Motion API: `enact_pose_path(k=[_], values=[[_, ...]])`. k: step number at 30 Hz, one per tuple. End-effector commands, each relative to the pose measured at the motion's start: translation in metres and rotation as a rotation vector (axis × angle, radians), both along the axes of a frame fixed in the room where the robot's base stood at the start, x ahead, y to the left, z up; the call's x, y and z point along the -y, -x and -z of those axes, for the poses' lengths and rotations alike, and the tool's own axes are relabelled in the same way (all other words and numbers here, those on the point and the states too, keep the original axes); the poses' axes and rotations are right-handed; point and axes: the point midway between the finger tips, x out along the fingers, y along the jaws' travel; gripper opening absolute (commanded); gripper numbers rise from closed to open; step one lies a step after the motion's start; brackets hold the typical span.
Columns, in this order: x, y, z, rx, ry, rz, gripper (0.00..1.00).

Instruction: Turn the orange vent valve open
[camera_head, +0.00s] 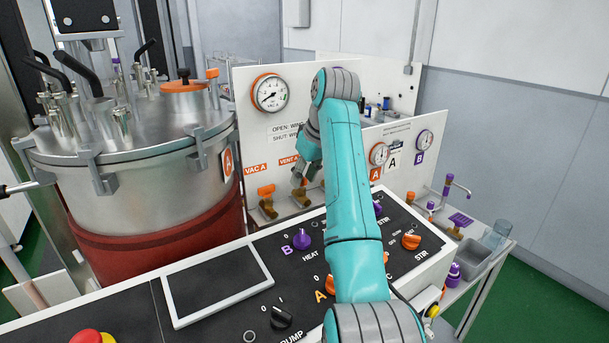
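The label "VENT A" (289,160) is on the white panel, partly covered by my arm. Below it is a brass valve body (300,198); its orange handle is mostly hidden, so I cannot tell which way it is turned. My gripper (299,180) is small and grey in view, pointing down right at the top of this valve. I cannot tell whether its fingers touch the handle, or whether they are open or shut. To the left, under the "VAC A" label (256,168), another brass valve shows its orange handle (266,190).
A steel tank (140,190) with a lid and clamps stands at left. A control panel (240,235) with knobs lies in front, under my arm. A round gauge (270,93) is on the white panel above the valves. A sink (480,258) is at right.

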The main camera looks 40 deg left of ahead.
Motion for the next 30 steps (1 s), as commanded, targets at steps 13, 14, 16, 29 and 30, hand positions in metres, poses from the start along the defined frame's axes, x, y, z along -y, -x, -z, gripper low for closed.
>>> enact_pose_path(k=[13, 14, 16, 29, 30], values=[[-0.0006, 0.0011, 0.0008, -0.001, 0.001, 0.039, 0.0], [-0.0007, 0.0014, 0.0011, 0.0, 0.002, 0.056, 0.0], [-0.0006, 0.0018, 0.0017, -0.001, 0.003, 0.094, 0.0], [-0.0001, 0.0017, 0.0022, -0.003, 0.003, 0.131, 0.26], [-0.0001, 0.0018, 0.0022, -0.003, 0.003, 0.131, 0.36]])
